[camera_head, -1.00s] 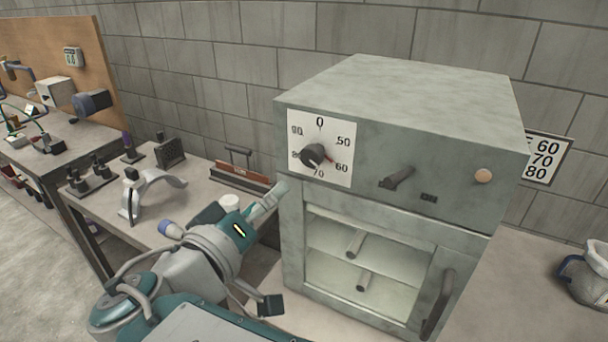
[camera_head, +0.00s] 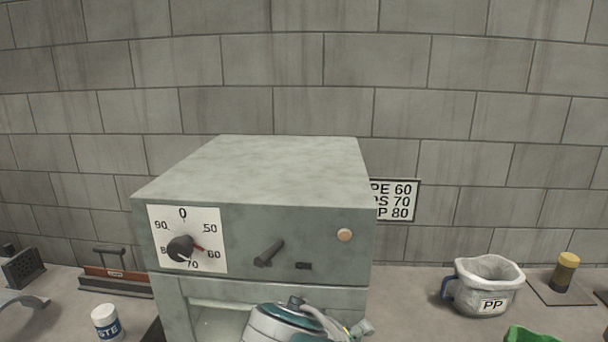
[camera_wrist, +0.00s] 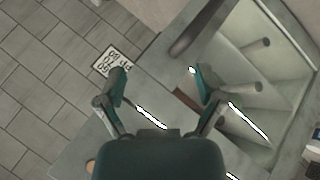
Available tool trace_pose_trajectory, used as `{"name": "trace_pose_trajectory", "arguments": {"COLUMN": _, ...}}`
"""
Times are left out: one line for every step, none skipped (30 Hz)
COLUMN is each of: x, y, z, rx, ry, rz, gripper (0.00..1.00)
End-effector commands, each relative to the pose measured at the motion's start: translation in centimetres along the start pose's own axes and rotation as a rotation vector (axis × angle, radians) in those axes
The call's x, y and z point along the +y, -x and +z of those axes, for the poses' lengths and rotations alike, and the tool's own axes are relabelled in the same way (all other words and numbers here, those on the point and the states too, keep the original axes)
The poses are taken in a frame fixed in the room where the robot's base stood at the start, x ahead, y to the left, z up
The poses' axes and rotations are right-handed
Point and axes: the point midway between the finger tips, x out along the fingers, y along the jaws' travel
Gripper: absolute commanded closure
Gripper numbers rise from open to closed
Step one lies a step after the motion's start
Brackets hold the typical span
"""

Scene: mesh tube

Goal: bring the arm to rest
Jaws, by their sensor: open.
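My arm (camera_head: 290,325) shows at the bottom of the head view, folded in front of the oven's lower front. Its gripper end is not clearly seen there. In the wrist view my gripper (camera_wrist: 160,84) has its two teal fingers spread wide, with nothing held between them. Behind the fingers lies the grey oven (camera_wrist: 150,95), which appears upside down. The oven (camera_head: 270,175) also stands in the middle of the head view, its lower front partly hidden by my arm.
The oven's dial (camera_head: 182,248) points between 60 and 70. A wall sign (camera_head: 396,200) hangs behind it. A jug marked PP (camera_head: 484,285) stands on the right bench. A white pot (camera_head: 106,322) stands at left. In the wrist view, rods (camera_wrist: 255,48) show inside the oven.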

Motion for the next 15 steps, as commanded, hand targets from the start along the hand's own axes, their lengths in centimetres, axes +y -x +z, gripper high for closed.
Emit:
{"name": "trace_pose_trajectory", "arguments": {"x": 0.9, "y": -0.9, "z": 1.6, "rx": -0.044, "ry": -0.035, "rz": -0.039, "gripper": 0.13}}
{"name": "trace_pose_trajectory", "arguments": {"x": 1.2, "y": -1.2, "z": 2.5, "rx": -0.067, "ry": -0.052, "rz": -0.067, "gripper": 0.13}}
{"name": "trace_pose_trajectory", "arguments": {"x": 1.5, "y": -1.7, "z": 3.7, "rx": -0.093, "ry": -0.075, "rz": -0.105, "gripper": 0.13}}
{"name": "trace_pose_trajectory", "arguments": {"x": 1.7, "y": -2.0, "z": 4.5, "rx": -0.111, "ry": -0.094, "rz": -0.133, "gripper": 0.13}}
{"name": "trace_pose_trajectory", "arguments": {"x": 1.9, "y": -2.2, "z": 5.3, "rx": -0.124, "ry": -0.115, "rz": -0.162, "gripper": 0.13}}
{"name": "trace_pose_trajectory", "arguments": {"x": 2.0, "y": -2.5, "z": 6.3, "rx": -0.141, "ry": -0.143, "rz": -0.198, "gripper": 0.13}}
{"name": "trace_pose_trajectory", "arguments": {"x": 2.1, "y": -2.7, "z": 7.0, "rx": -0.149, "ry": -0.166, "rz": -0.225, "gripper": 0.13}}
{"name": "trace_pose_trajectory", "arguments": {"x": 2.2, "y": -2.8, "z": 7.7, "rx": -0.157, "ry": -0.189, "rz": -0.251, "gripper": 0.13}}
{"name": "trace_pose_trajectory", "arguments": {"x": 2.3, "y": -3.0, "z": 8.5, "rx": -0.161, "ry": -0.223, "rz": -0.286, "gripper": 0.13}}
{"name": "trace_pose_trajectory", "arguments": {"x": 2.3, "y": -3.1, "z": 9.2, "rx": -0.164, "ry": -0.248, "rz": -0.309, "gripper": 0.13}}
{"name": "trace_pose_trajectory", "arguments": {"x": 2.4, "y": -3.1, "z": 9.7, "rx": -0.162, "ry": -0.275, "rz": -0.333, "gripper": 0.13}}
{"name": "trace_pose_trajectory", "arguments": {"x": 2.4, "y": -3.2, "z": 10.3, "rx": -0.159, "ry": -0.312, "rz": -0.362, "gripper": 0.13}}
{"name": "trace_pose_trajectory", "arguments": {"x": 2.5, "y": -3.2, "z": 10.8, "rx": -0.152, "ry": -0.340, "rz": -0.382, "gripper": 0.13}}
{"name": "trace_pose_trajectory", "arguments": {"x": 2.5, "y": -3.2, "z": 11.2, "rx": -0.146, "ry": -0.367, "rz": -0.400, "gripper": 0.13}}
{"name": "trace_pose_trajectory", "arguments": {"x": 2.5, "y": -3.2, "z": 11.6, "rx": -0.134, "ry": -0.400, "rz": -0.420, "gripper": 0.13}}
